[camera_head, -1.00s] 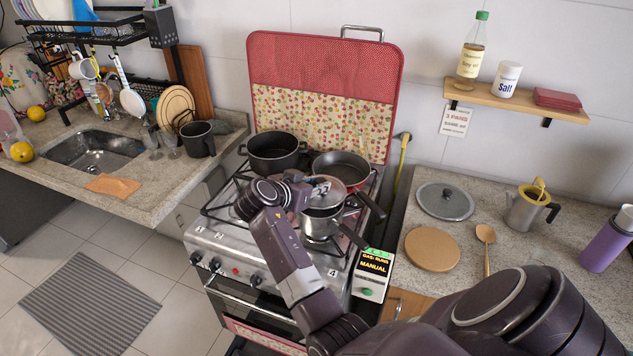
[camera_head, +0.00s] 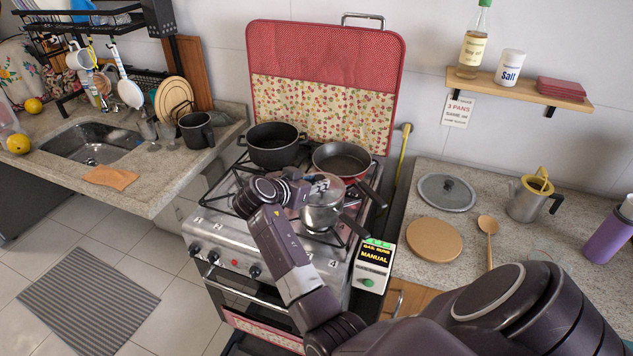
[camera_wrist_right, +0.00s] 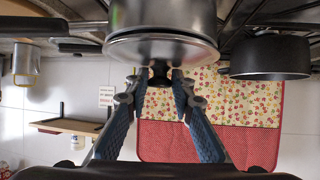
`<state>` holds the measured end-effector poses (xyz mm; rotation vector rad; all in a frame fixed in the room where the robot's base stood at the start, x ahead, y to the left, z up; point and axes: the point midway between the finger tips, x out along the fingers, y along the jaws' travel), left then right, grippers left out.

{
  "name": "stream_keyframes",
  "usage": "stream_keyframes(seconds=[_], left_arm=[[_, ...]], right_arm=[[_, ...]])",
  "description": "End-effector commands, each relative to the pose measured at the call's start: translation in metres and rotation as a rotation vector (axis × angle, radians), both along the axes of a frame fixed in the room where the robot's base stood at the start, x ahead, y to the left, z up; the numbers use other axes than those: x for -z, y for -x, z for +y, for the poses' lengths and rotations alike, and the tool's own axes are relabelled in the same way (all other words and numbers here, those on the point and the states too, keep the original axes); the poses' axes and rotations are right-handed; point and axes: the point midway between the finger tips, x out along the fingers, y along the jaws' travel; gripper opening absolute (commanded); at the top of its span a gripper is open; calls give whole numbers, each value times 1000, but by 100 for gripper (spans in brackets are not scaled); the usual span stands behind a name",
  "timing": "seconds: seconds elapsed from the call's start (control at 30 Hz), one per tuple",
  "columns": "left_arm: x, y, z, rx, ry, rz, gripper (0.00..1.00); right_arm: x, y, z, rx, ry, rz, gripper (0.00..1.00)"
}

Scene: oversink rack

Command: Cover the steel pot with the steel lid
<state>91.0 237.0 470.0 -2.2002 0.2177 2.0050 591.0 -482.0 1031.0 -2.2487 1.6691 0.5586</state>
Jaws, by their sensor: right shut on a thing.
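The steel pot (camera_head: 321,216) stands on the front right of the stove, its dark handle pointing toward the lower right. The steel lid (camera_head: 327,183) is over its mouth; it also shows in the wrist view (camera_wrist_right: 160,48), roughly lined up with the pot (camera_wrist_right: 160,14). My right gripper (camera_head: 303,189) is at the lid from the left; in the wrist view its fingers (camera_wrist_right: 160,76) are shut on the lid's dark knob. The lid looks at or very near the rim; I cannot tell whether it is fully seated. My left gripper is out of view.
A black pot (camera_head: 273,146) and a frying pan (camera_head: 341,160) stand behind on the stove (camera_head: 230,232). The pan's handle reaches close to the steel pot. A grey lid (camera_head: 446,192) and a wooden board (camera_head: 433,240) lie on the right counter.

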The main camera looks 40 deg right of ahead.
Motion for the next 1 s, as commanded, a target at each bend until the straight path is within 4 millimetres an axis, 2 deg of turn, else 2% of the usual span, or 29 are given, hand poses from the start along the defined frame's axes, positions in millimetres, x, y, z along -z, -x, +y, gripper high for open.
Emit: stream_keyframes(seconds=[0.17,0.2,0.37,0.57,0.77,1.0], left_arm=[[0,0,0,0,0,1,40],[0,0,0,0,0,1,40],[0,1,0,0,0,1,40],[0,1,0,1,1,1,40],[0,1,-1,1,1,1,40],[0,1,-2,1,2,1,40]], right_arm=[[-1,0,0,0,1,0,0],[-1,0,0,0,1,0,23],[0,0,0,0,1,0,41],[0,0,0,0,1,1,42],[0,0,0,0,0,1,62],[0,0,0,0,0,1,63]])
